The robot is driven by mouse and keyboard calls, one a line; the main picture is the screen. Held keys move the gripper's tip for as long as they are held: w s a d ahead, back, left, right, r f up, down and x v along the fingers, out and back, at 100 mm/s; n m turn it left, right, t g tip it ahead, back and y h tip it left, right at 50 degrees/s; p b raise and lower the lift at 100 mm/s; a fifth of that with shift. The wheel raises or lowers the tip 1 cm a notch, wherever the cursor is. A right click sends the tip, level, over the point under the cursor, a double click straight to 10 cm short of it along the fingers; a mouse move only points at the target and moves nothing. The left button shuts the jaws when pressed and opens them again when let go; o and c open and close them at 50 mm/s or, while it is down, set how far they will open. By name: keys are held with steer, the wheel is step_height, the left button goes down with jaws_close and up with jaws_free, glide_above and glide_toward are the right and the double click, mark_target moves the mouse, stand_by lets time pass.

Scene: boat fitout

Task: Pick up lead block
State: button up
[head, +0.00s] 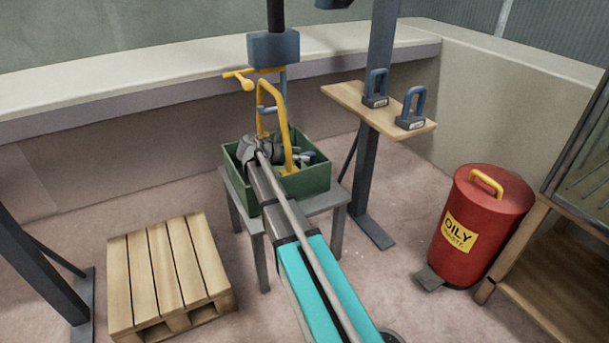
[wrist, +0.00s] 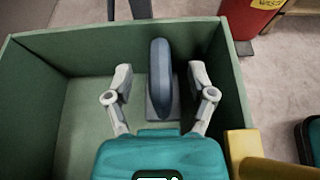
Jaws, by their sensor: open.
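The block (wrist: 160,60), dark blue-grey with an upright loop handle on a grey base, stands in the green bin (wrist: 105,36) in the wrist view. My gripper (wrist: 160,77) is open, one finger on each side of the handle, with gaps on both sides. In the head view my arm reaches into the green bin (head: 298,187); the block and fingers there are small and partly hidden, so I cannot tell them apart. Two similar blocks with blue handles, a left one (head: 375,99) and a right one (head: 410,122), stand on the wooden shelf.
The bin sits on a grey stand (head: 340,197). A yellow arched frame (head: 265,94) rises at the bin. The wooden shelf (head: 350,96) is behind right. A red oily-waste drum (head: 478,200) stands right, a wooden pallet (head: 165,268) left.

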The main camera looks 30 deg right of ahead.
steer(key=shift+x, duration=1.1)
jaws_close()
